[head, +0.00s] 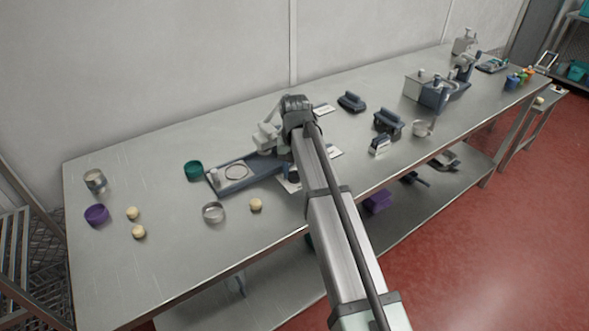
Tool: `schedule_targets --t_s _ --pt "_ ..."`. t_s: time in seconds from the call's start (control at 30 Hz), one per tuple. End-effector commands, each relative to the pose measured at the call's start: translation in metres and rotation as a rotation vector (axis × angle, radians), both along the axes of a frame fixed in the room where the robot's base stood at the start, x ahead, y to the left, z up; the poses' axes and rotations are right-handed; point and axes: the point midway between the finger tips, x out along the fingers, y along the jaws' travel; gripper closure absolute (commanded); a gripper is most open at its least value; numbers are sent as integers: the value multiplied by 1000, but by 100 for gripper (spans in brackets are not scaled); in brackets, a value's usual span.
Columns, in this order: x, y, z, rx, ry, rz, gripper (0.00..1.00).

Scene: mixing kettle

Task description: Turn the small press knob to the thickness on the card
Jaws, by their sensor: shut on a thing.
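The small press (240,173) stands at the middle of the table, with a dark blue base and a pale round plate near its left end. My gripper (270,137) is at the right end of the press, below my dark wrist, shut on the small press knob. The knob and the fingertips are too small and covered to make out, so the setting cannot be read. White cards lie close by: one card (289,186) at the base's front and another card (336,153) right of my arm. Their writing is unreadable.
A green cup (193,170) stands behind the press, and a clear ring-like dish (213,212) and a dough ball (256,205) lie in front. A purple cup (97,215) is far left. Dark blue tools (387,122) stand right of my arm.

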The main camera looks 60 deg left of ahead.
Motion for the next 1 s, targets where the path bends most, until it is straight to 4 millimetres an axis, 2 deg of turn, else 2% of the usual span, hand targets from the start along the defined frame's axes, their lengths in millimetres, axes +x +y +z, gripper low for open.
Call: schedule_targets --t_s 0.17,0.2,0.47,0.77,0.87,1.0 --pt "0 -1 -1 -1 0 2 89" --pt "0 -1 -1 -1 0 2 57" --pt "0 0 0 -1 0 1 33" --pt "0 0 2 0 0 0 33" --pt "0 0 10 0 0 0 33" --pt "0 1 31 2 -1 0 33"
